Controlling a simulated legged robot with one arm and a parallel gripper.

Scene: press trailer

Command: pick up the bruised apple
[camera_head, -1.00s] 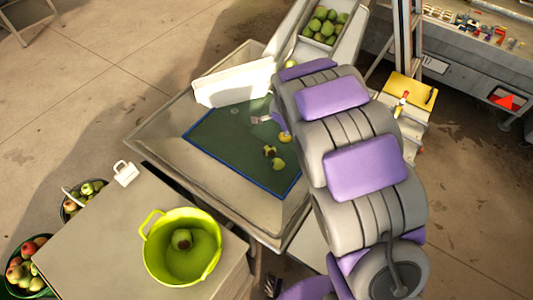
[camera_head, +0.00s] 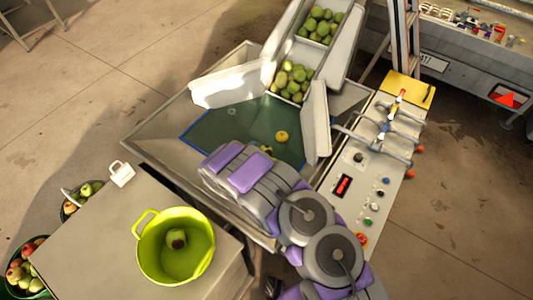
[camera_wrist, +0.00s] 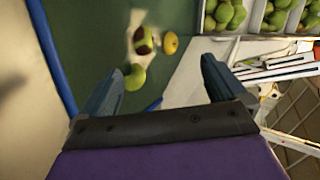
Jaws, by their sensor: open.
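The bruised apple (camera_wrist: 143,40), green with dark brown patches, lies on the green mat (camera_wrist: 92,35) in the upper middle of the wrist view. In the head view only a small part of it (camera_head: 267,149) shows past my arm. A yellow apple (camera_wrist: 170,43) sits just right of it, also seen in the head view (camera_head: 281,136). A plain green apple (camera_wrist: 135,77) lies nearer my gripper. My gripper (camera_wrist: 163,82) is open and empty, with the bruised apple beyond its fingertips. In the head view my arm hides the gripper.
A lime-green bucket (camera_head: 180,270) holding a green apple with a dark spot (camera_head: 176,238) stands on a table (camera_head: 85,250). White panels (camera_head: 232,84) and a chute (camera_head: 345,55) with green apples border the mat. A control panel (camera_head: 365,190) is at the right.

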